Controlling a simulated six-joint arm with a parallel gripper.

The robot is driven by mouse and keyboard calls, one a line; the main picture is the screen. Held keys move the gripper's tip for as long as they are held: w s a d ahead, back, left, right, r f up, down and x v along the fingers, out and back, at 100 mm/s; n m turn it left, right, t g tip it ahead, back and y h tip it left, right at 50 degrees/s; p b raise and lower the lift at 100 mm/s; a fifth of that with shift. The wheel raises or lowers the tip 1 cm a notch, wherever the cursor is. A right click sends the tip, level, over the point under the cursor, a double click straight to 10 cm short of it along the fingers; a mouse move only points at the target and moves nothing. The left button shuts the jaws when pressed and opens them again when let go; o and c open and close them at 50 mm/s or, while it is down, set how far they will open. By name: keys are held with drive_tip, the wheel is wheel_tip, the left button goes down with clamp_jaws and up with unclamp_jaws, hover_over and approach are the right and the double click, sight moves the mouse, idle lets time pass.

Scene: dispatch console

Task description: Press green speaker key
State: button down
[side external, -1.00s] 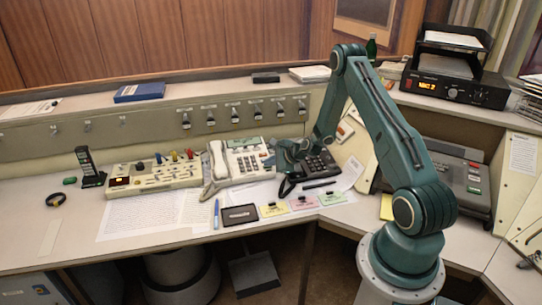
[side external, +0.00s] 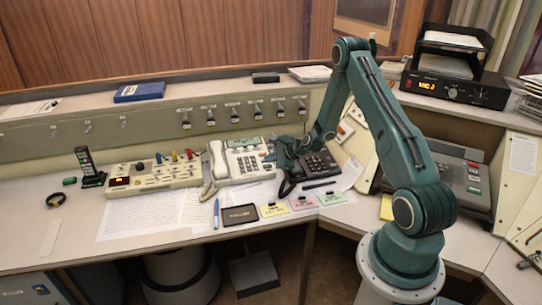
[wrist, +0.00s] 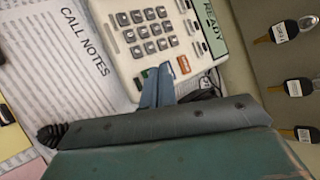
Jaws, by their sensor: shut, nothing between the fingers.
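The white desk phone (side external: 246,160) has a keypad and a greenish display; in the wrist view its body (wrist: 128,45) fills the top middle. A small green key (wrist: 138,82) shows on the phone beside my fingertips, and an orange key (wrist: 184,64) sits on their other side. My gripper (wrist: 158,74) is shut and empty, with its fingers over the phone's key area. I cannot tell whether the tips touch a key. In the side view my gripper (side external: 284,152) is at the phone's right edge, and the green key is too small to make out.
A black phone (side external: 318,163) stands close to the right. A beige button console (side external: 152,177) is to the left. A call notes sheet (wrist: 60,50) lies beside the white phone. Several tagged keys (side external: 233,115) hang on the panel behind.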

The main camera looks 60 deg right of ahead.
drive_tip(key=shift+s+a+r, duration=0.15)
drive_tip(key=shift+r, duration=1.05)
drive_tip(key=shift+s+a+r, duration=0.1)
drive_tip(key=shift+s+r, duration=0.05)
drive_tip(key=shift+r, duration=1)
drive_tip(key=s+a+r+n+g+y, duration=0.1)
drive_tip(key=s+a+r+n, duration=0.2)
drive_tip(key=a+r+n, duration=0.6)
drive_tip(key=s+a+r+n+g+y, duration=0.1)
drive_tip(key=s+a+r+n+g, duration=0.15)
drive_tip(key=a+r+n, duration=0.6)
drive_tip(key=s+a+r+n, duration=0.3)
drive_tip(key=s+a, duration=0.1)
drive_tip(key=s, duration=0.3)
drive_tip(key=s+a+r+n+g, duration=0.1)
drive_tip(key=s+a+r+n, duration=0.2)
drive_tip(key=s, duration=0.5)
drive_tip(key=s+a+r+n, duration=0.2)
drive_tip(key=s+a, duration=0.3)
drive_tip(key=s, duration=0.3)
drive_tip(key=shift+s+r+n+h, duration=0.3)
drive_tip(key=shift+r+n, duration=0.1)
drive_tip(key=shift+n, duration=0.45)
